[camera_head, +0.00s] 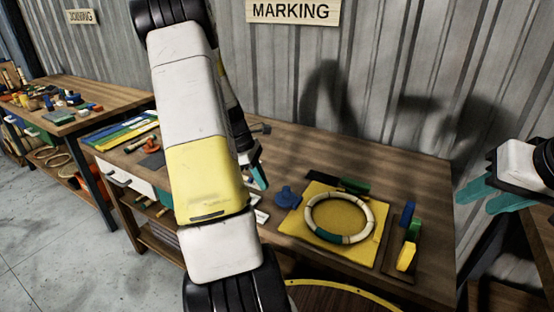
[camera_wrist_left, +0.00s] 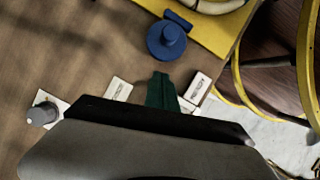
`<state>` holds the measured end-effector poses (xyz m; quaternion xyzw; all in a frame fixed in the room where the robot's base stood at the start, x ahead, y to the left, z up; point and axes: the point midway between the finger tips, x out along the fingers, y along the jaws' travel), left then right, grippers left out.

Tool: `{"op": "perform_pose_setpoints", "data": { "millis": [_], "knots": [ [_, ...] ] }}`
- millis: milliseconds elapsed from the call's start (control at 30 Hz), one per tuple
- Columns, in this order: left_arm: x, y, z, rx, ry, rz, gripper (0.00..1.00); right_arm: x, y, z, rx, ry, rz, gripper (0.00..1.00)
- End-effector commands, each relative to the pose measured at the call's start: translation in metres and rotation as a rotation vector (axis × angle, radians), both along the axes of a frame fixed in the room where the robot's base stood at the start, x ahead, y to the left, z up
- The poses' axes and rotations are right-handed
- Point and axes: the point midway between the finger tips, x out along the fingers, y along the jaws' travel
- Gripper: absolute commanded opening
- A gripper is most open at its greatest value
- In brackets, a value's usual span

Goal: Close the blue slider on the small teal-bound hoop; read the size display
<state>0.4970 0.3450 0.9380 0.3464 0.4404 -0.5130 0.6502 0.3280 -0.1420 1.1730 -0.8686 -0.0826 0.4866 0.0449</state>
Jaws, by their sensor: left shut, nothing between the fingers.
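A pale hoop (camera_head: 365,205) with a teal-green binding at its front lies flat on a yellow mat (camera_head: 322,190); only its edge shows in the left wrist view (camera_wrist_left: 212,6). A round blue knob-like piece (camera_head: 287,198) sits at the mat's left edge; in the left wrist view the knob (camera_wrist_left: 168,38) has a small blue block (camera_wrist_left: 178,20) beside it. I cannot tell which blue part is the slider. My left gripper (camera_head: 260,176) is shut and empty, left of the knob. My right gripper (camera_head: 488,195) has its teal fingers apart at the far right. No size display is readable.
White labels (camera_wrist_left: 118,90) lie near my left fingers, with a grey knob (camera_wrist_left: 43,114) further left. Blue, green and yellow blocks (camera_head: 407,256) stand right of the mat. A yellow-rimmed round stool (camera_head: 350,290) is in front of the workbench (camera_head: 425,170). My left arm hides the bench's middle-left.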

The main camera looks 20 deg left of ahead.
Motion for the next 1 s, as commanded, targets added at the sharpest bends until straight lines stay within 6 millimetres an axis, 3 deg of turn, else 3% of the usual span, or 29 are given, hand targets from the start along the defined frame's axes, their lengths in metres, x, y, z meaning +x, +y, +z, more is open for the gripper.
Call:
{"op": "perform_pose_setpoints", "data": {
  "millis": [100,300,767,1000],
  "knots": [
    [0.004,-0.018,-0.002,0.0,-0.001,-0.004,0.0,0.0,0.0,0.0,0.0,0.0,0.0,0.36],
    [0.009,-0.036,-0.002,0.001,-0.001,-0.001,0.0,0.0,0.0,0.0,0.0,0.0,0.0,0.36],
    [0.01,-0.044,-0.002,0.001,-0.002,-0.002,0.0,0.0,0.0,0.0,0.0,0.0,0.0,0.36],
    [0.007,-0.083,-0.001,-0.001,0.0,-0.005,0.0,0.0,0.0,0.0,0.0,0.0,0.0,0.36]
  ]
}}
